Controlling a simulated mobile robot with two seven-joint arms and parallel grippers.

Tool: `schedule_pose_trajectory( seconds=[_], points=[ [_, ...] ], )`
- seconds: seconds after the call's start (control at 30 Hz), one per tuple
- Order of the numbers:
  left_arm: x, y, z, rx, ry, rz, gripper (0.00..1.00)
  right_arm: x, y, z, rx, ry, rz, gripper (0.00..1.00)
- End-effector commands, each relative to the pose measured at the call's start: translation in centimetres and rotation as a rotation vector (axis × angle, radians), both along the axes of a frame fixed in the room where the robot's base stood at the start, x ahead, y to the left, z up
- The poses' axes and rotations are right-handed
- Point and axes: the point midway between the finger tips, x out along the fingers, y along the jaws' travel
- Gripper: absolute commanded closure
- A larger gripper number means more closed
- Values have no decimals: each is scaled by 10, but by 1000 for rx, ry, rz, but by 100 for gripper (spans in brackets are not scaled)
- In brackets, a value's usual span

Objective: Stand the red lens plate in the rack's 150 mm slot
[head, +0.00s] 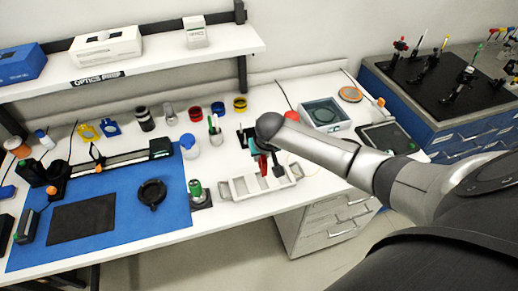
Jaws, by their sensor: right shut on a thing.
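The white rack (236,190) stands near the bench's front edge, right of the blue mat, with several slots along it. My right arm reaches in from the right, and my right gripper (268,166) points down over the rack's right half. It is shut on the red lens plate (263,164), which shows as a narrow upright red strip between dark finger parts. The plate's lower edge is close to the rack; I cannot tell whether it is inside a slot. Slot labels are too small to read. My left gripper is out of view.
A blue mat (115,240) with a black pad (82,222) and a black ring (152,193) lies left. A green-topped item (196,189) stands just left of the rack. A clear-topped box (324,114) is at back right.

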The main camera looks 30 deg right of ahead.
Motion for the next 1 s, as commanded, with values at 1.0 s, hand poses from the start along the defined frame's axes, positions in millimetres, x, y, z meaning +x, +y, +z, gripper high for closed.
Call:
schedule_pose_trajectory(
  seconds=[1.0],
  points=[
    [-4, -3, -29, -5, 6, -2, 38, 0, 0, -60, 0, -1, -1, 100]
  ],
)
